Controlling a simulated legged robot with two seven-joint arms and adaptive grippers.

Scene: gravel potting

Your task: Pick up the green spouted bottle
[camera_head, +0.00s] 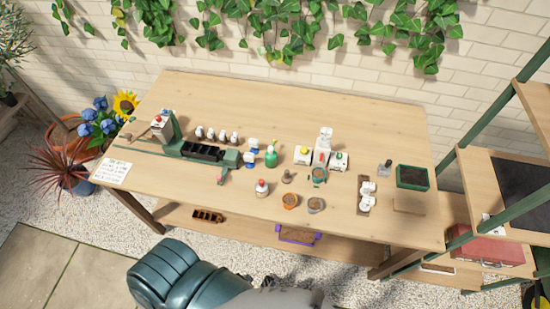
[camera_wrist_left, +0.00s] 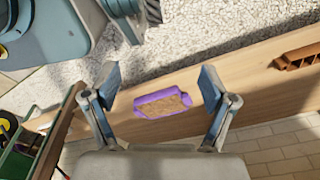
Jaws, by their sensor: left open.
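The green spouted bottle (camera_head: 271,157) stands upright on the wooden table, right of the small blue-and-white items, in the head view. It does not show in the left wrist view. My left gripper (camera_wrist_left: 159,82) is open with nothing between its fingers in the left wrist view. It points down toward the lower shelf, away from the bottle. Neither gripper shows in the head view, and my right gripper is in no frame.
A white red-topped bottle (camera_head: 262,189) and clay pot (camera_head: 290,201) stand in front of the green bottle. A purple-handled tray (camera_wrist_left: 139,112) sits on the lower shelf. The table's back is clear.

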